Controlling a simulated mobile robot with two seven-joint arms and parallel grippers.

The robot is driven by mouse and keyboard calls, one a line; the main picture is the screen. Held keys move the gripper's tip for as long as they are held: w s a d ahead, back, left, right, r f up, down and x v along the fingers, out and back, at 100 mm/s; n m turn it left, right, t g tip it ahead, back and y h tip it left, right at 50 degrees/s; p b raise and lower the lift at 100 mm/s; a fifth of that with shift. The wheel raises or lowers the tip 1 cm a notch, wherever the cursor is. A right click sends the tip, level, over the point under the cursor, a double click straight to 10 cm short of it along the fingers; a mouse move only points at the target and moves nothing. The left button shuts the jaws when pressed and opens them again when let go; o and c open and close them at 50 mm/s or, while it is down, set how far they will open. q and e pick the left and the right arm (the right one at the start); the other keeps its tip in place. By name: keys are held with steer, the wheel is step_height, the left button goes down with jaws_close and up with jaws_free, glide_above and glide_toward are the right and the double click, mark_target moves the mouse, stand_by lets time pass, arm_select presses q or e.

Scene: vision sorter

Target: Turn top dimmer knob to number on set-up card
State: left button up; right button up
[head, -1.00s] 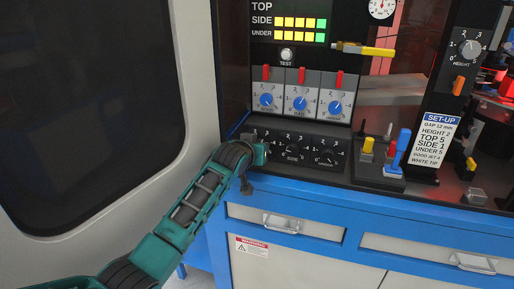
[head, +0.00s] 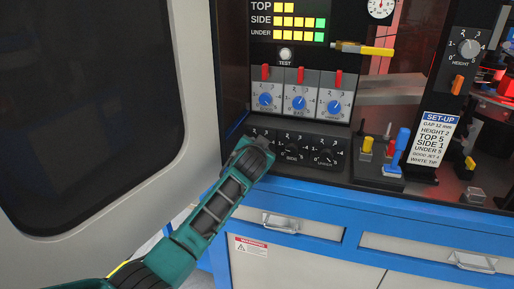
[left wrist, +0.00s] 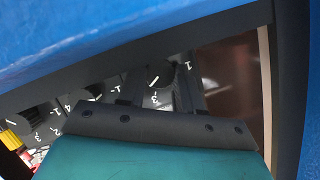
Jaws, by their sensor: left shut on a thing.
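The top dimmer knob sits at the left end of the black dimmer panel (head: 308,142), hidden behind my left gripper (head: 262,142) in the head view. In the left wrist view the dark round knob (left wrist: 160,77) with a white pointer line shows between the fingers of my left gripper (left wrist: 157,92), shut on it. Numbers are printed around it. The set-up card (head: 437,142) reads TOP 5, SIDE 1, UNDER 5. On the light display (head: 287,20) the TOP row has two lit yellow segments. My right gripper is not in view.
The side knob (head: 291,151) and under knob (head: 325,156) are just right of my gripper. Above stand three grey units with blue knobs (head: 299,103) and red levers. A blue-handled lever (head: 401,145) stands further right. The blue cabinet edge (head: 300,190) runs below.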

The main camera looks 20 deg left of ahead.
arm_select(q)
steer(key=shift+m+y, duration=0.3)
steer(key=shift+f, duration=0.1)
steer(key=o, duration=1)
steer(key=shift+o, duration=0.2)
steer(key=shift+s, duration=0.1)
steer(key=v, duration=1.3)
